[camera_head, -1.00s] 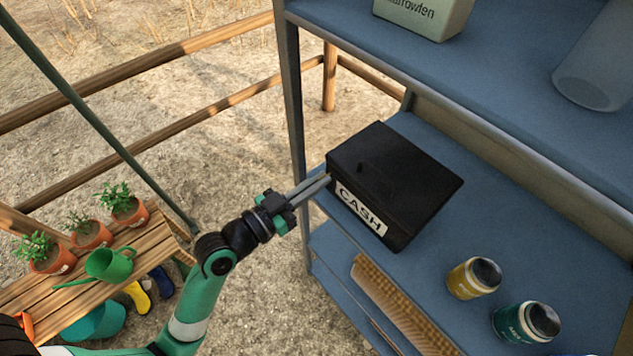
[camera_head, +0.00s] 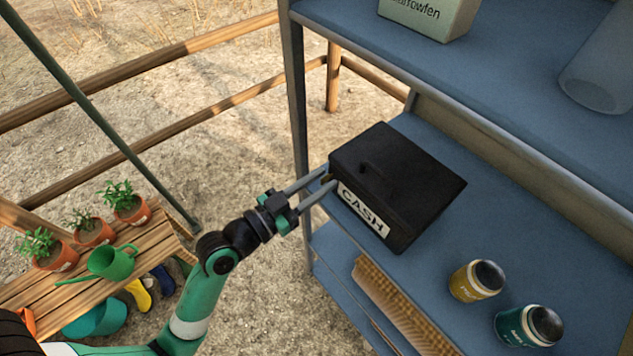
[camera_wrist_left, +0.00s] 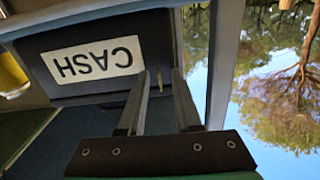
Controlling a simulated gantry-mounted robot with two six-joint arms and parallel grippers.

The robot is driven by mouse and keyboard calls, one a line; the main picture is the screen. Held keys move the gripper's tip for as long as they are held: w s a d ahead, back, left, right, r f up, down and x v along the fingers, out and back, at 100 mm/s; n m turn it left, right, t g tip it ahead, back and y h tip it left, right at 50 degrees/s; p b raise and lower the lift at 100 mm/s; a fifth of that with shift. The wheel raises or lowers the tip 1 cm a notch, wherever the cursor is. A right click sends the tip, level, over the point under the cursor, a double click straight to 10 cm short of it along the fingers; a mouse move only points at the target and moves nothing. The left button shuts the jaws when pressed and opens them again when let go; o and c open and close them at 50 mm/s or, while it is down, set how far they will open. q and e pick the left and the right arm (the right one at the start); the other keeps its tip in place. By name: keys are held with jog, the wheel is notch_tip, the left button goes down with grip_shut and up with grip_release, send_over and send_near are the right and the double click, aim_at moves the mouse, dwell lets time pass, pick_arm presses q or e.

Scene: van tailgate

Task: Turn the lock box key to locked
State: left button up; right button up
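The black lock box (camera_head: 405,190) with a white CASH label stands on the blue shelf. In the left wrist view the box (camera_wrist_left: 100,93) appears upside down. A small brass key (camera_wrist_left: 159,79) shows at the box's front face, beside the label. In the head view the key (camera_head: 325,178) is tiny and partly hidden by the fingers. My left gripper (camera_head: 331,177) is open at the front left of the box, its fingers apart on either side of the key, with gaps in the wrist view (camera_wrist_left: 159,72). Whether the key sits at locked is too small to read. My right gripper is out of view.
A yellow-labelled jar (camera_head: 474,281) and a teal jar (camera_head: 527,326) stand on the same shelf, right of the box. A shelf post (camera_head: 296,100) rises just left of the box. A bench (camera_head: 120,260) with potted plants is at left.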

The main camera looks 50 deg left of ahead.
pick_arm(q)
jog(key=shift+s, duration=0.1)
jog(key=s+p, duration=0.1)
jog(key=s, duration=1)
jog(key=shift+s, duration=0.25)
jog(key=shift+a, duration=0.1)
